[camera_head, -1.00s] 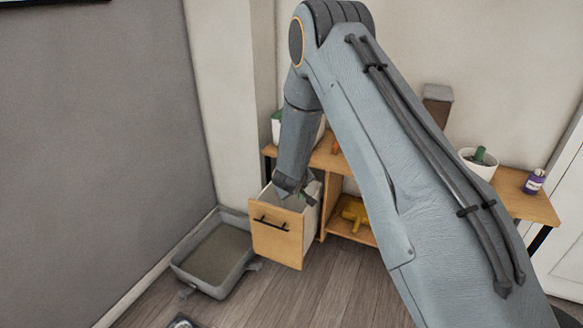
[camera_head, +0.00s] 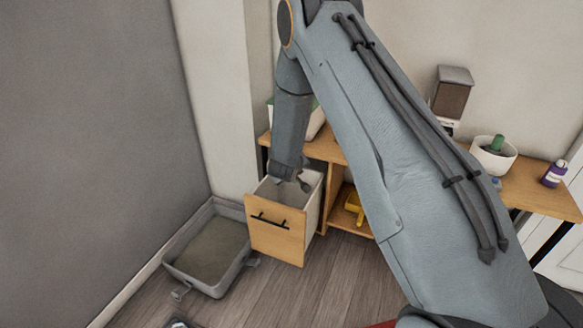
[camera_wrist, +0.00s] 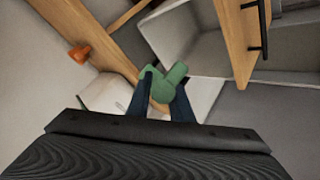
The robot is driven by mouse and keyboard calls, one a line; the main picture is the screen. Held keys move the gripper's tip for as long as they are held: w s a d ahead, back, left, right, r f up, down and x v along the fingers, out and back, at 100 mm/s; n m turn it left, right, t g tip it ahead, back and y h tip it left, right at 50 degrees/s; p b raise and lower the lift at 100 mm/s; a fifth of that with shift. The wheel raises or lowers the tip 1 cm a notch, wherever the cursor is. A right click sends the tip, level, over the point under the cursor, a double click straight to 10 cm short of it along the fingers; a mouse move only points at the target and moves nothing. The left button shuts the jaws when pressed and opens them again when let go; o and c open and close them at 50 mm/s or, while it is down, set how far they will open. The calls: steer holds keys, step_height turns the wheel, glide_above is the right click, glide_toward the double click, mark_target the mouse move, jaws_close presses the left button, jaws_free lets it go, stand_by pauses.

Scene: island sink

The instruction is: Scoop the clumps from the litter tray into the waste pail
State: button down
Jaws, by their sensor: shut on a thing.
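My gripper (camera_head: 297,182) is over the open drawer (camera_head: 275,232) of the wooden bench. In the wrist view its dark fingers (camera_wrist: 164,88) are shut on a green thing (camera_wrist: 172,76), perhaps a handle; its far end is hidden. The grey litter tray (camera_head: 240,268) stands on the floor left of the drawer, against the wall. It holds brownish litter (camera_head: 212,248); I cannot make out single clumps. I cannot tell which thing is the waste pail.
A yellow thing (camera_head: 354,203) lies on the lower shelf. A white pot (camera_head: 494,157) and a purple bottle (camera_head: 554,174) stand on the bench top. An orange thing (camera_wrist: 80,54) shows in the wrist view. Floor is bare before the drawer.

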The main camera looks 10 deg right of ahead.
steer(key=a+f+n+t+h+b, duration=0.3)
steer(key=f+n+t+h+b, duration=0.2)
steer(key=n+b, duration=0.4)
steer(key=f+n+t, duration=0.1)
steer(key=n, duration=0.3)
steer(key=shift+s, duration=0.4)
steer(key=shift+d, duration=0.1)
stand_by(0.4)
